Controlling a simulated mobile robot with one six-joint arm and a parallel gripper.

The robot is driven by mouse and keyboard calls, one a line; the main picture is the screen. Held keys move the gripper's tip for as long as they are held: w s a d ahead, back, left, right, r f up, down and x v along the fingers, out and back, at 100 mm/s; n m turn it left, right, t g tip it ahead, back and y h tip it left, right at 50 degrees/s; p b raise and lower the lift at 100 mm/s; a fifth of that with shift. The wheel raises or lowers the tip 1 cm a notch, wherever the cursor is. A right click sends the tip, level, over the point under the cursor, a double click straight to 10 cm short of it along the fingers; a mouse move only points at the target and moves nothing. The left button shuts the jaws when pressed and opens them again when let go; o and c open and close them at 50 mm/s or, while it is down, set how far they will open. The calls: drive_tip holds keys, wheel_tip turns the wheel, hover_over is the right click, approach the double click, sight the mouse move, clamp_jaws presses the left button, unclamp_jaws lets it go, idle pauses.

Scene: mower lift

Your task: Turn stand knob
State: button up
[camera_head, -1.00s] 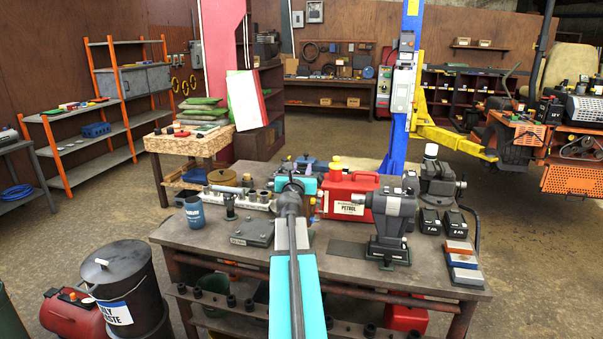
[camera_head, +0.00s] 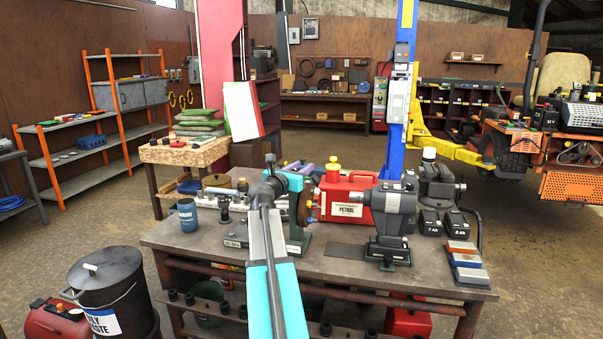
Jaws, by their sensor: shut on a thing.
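A dark stand (camera_head: 300,238) with a green base and a labelled front stands on the bench, partly behind my arm. A round brown disc (camera_head: 306,206) shows at its upper right. My gripper (camera_head: 297,196) is at the top of this stand, just beyond my teal wrist. It is shut at the stand's knob, but the fingertips and the knob are largely hidden by my arm, so the exact grip does not show.
On the workbench (camera_head: 340,265), a red petrol can (camera_head: 346,207) stands close behind the stand. A grey machine (camera_head: 391,212) is to the right. A blue cup (camera_head: 188,215) is at the left. A lidded waste bin (camera_head: 110,290) stands on the floor.

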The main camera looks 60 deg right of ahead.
drive_tip(key=shift+s+a+m+g, duration=0.15)
drive_tip(key=shift+m+g, duration=1.55)
drive_tip(key=shift+g, duration=1)
drive_tip(key=shift+s+a+m+g+y, duration=0.1)
drive_tip(key=shift+s+m+g+y, duration=0.25)
drive_tip(key=shift+m+g, duration=0.5)
drive_tip(key=shift+s+m+g+y, duration=0.15)
drive_tip(key=shift+m+g+y, duration=0.35)
drive_tip(key=shift+g, duration=0.55)
drive_tip(key=shift+s+g, duration=0.1)
drive_tip(key=shift+g, duration=0.2)
drive_tip(key=o, duration=1)
drive_tip(key=shift+a, duration=0.1)
drive_tip(key=shift+s, duration=0.1)
drive_tip(key=shift+a, duration=0.1)
